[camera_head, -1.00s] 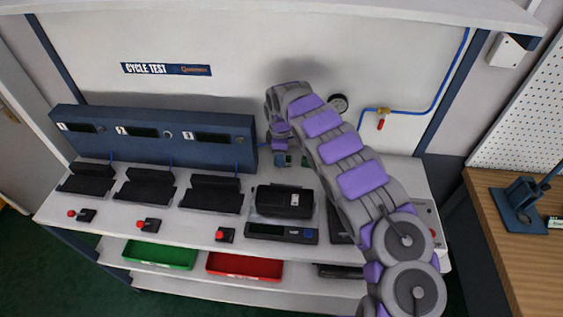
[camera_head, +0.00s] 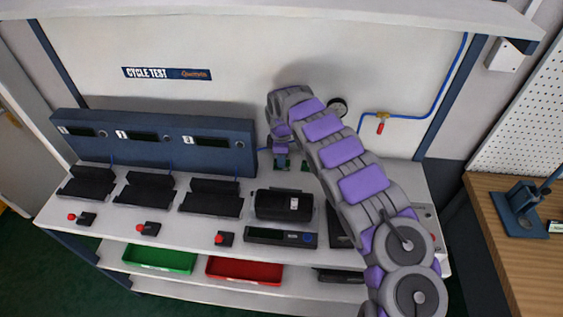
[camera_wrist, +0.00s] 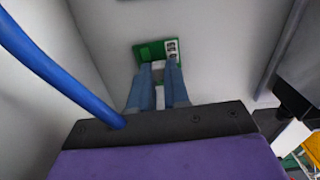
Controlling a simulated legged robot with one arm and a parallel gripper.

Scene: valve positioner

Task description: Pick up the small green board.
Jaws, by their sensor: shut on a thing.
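The small green board (camera_wrist: 150,50) is at the fingertips of my gripper (camera_wrist: 159,68) in the wrist view. It has a pale block with dark openings at its right end. My gripper's two blue-grey fingers are close together and shut on the board's near edge. In the head view my gripper (camera_head: 282,160) points down at the back of the white bench, with a little green at its tips. I cannot tell whether the board touches the bench.
A blue three-display panel (camera_head: 150,140) and black cradles (camera_head: 210,198) stand to the left. A black device (camera_head: 283,204) stands in front of my gripper. Another small green piece (camera_head: 305,166) shows just right of it. A blue hose (camera_wrist: 40,60) crosses the wrist view's left.

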